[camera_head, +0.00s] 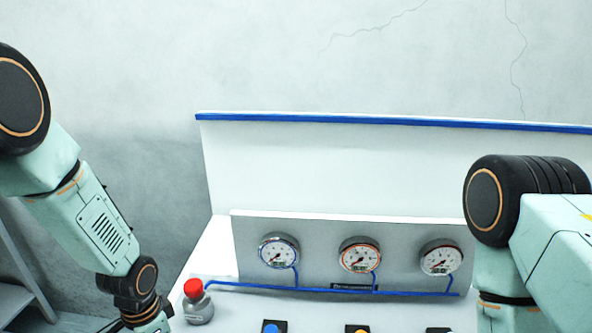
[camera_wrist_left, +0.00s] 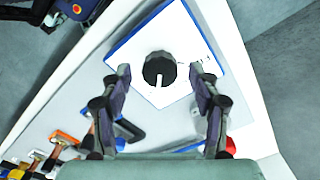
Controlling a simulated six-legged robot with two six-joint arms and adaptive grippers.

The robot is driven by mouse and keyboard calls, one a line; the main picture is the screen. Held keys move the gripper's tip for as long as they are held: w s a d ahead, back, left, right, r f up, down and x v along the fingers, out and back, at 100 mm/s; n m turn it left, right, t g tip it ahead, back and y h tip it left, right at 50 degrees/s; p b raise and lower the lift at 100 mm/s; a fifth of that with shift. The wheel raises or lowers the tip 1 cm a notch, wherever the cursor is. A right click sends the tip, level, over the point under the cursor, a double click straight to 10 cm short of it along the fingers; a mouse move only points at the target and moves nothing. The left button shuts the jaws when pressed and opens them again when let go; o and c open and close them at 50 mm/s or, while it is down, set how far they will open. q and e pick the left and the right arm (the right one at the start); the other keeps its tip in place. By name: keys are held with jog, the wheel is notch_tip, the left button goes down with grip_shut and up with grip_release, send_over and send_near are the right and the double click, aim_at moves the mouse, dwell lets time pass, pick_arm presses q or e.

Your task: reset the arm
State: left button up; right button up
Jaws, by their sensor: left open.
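My left arm (camera_head: 95,220) comes in from the left in the head view and bends down past the bottom edge, so its gripper is out of that frame. In the left wrist view my left gripper (camera_wrist_left: 160,71) is open, with nothing seen between its fingers. A black round knob (camera_wrist_left: 160,69) with a white mark, on a white square plate (camera_wrist_left: 190,35), shows between and beyond the fingertips; the gap to it is hard to judge. My right arm (camera_head: 545,240) is bent at the right of the head view. Its gripper is not visible.
A white console (camera_head: 330,160) carries several instruments: a left gauge (camera_head: 278,251), a middle gauge (camera_head: 359,256), a right gauge (camera_head: 440,258), a blue pipe (camera_head: 330,290) and a red-topped button (camera_head: 194,288). Orange-handled items (camera_wrist_left: 66,138) lie at lower left in the wrist view.

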pick_arm(q)
jog(key=shift+f, duration=0.6)
jog(key=shift+r, duration=0.15)
